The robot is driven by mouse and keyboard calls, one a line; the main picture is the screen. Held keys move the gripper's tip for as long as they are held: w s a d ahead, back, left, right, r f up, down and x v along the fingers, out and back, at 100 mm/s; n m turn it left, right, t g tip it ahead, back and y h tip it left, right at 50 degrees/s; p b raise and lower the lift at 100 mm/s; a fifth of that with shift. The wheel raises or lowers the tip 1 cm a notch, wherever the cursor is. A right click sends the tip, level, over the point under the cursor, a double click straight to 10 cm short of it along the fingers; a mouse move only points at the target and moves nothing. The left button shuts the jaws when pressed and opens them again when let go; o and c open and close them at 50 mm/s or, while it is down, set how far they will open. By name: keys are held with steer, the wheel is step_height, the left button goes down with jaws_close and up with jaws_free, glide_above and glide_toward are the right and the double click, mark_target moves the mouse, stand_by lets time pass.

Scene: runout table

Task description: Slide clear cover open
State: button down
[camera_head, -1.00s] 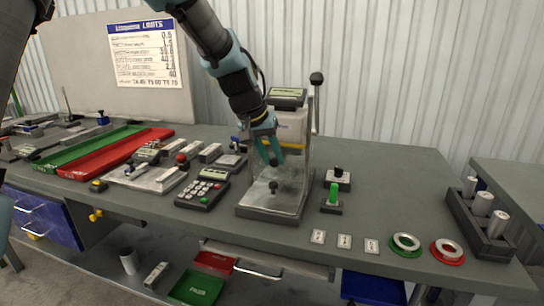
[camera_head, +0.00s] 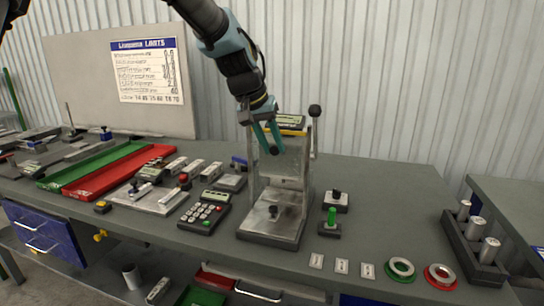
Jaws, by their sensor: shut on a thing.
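The test stand has a metal base (camera_head: 268,226), a small green display (camera_head: 288,121) at its top and a lever with a black ball knob (camera_head: 315,111) on its right. The clear cover (camera_head: 293,160) is a see-through panel on the front of the stand. It stands raised, with its lower part well above the base. My gripper (camera_head: 273,150) is at the cover's left front, its teal fingers pointing down and shut on the cover's small dark knob. The fingers mostly hide the knob. A dark fixture (camera_head: 273,211) on the base is exposed below.
A keypad (camera_head: 204,212) stands left of the stand. A green-lever switch (camera_head: 330,223) and a black-knob block (camera_head: 336,199) stand to its right. Green (camera_head: 400,269) and red (camera_head: 440,276) rings and a rack of cylinders (camera_head: 472,248) are farther right.

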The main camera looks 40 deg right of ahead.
step_height(320, 180, up, 2)
steer(key=c, duration=0.6)
jaws_free()
steer(key=b+v, duration=0.2)
steer(key=v, duration=0.8)
steer(key=shift+a+r+b, duration=0.15)
steer(key=shift+r+b, duration=0.2)
steer(key=shift+b, duration=0.05)
